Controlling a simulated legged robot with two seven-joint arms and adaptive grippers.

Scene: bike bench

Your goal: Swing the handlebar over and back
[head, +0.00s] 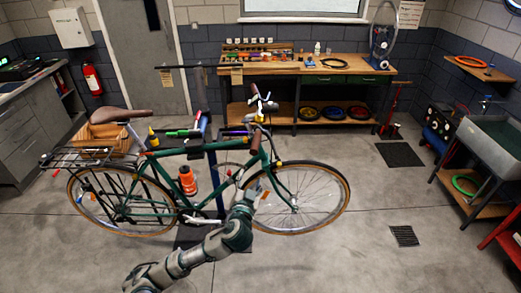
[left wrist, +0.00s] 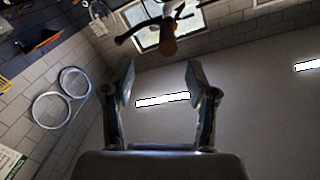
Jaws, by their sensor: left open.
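The green bike (head: 205,150) stands side-on, its front wheel to the right. Its handlebar (head: 262,104) sits above the front wheel, with a brown grip (head: 255,142) on the near end. My left gripper (head: 252,187) is below that grip, near the front wheel, and apart from it in the left wrist view. There its two fingers (left wrist: 160,78) are spread with nothing between them. The brown grip (left wrist: 168,47) and the dark bar (left wrist: 145,27) show beyond the fingertips. My right gripper is not in view.
A tool tray (head: 222,141) is behind the bike frame, with bottles and tools on it. A wooden workbench (head: 350,69) stands along the back wall. A sink (head: 485,140) is at the right.

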